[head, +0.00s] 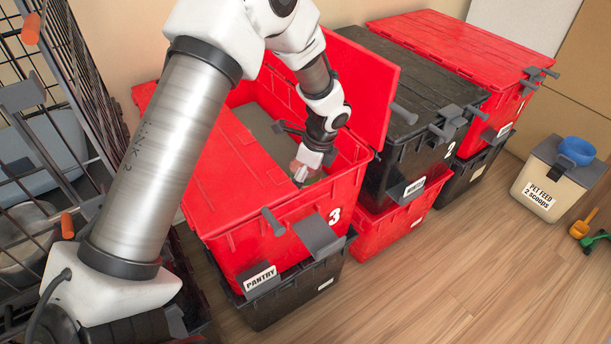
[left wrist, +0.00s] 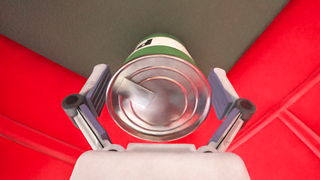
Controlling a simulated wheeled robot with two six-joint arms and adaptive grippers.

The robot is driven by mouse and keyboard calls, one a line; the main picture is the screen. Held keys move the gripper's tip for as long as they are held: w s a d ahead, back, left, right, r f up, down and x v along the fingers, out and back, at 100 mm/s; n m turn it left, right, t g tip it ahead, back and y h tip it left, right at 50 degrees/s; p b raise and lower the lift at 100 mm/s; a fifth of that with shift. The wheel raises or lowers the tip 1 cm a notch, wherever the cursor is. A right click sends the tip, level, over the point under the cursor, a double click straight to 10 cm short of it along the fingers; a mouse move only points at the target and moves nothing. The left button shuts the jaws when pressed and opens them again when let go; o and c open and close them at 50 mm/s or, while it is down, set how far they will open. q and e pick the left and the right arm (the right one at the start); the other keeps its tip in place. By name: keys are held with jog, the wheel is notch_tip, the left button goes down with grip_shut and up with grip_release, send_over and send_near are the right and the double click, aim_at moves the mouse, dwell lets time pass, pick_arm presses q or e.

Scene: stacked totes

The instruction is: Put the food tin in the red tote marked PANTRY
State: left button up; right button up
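The red tote marked PANTRY (head: 245,240), also numbered 3, sits on a dark tote in the head view. Its right lid flap (head: 362,85) stands up and its grey floor (head: 262,128) shows. My left gripper (head: 303,172) is down inside the opening. In the left wrist view, the food tin (left wrist: 160,97) shows its silver end and a green side. The fingers of my left gripper (left wrist: 160,100) flank the tin and appear to touch both sides. Grey floor (left wrist: 220,28) lies beyond it; I cannot tell whether the tin touches it. My right gripper is out of view.
Dark tote 2 (head: 400,165) stands on a red tote (head: 400,230) to the right, with another red-topped stack (head: 460,45) behind. A wire cage (head: 75,80) is at the left. A pet feed bin (head: 545,190) stands on the right; the wood floor in front is clear.

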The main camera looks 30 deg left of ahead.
pick_arm(q)
jog(key=shift+r, duration=0.15)
jog(key=p+v, duration=0.5)
jog(key=v, duration=0.6)
jog(key=shift+r, duration=0.5)
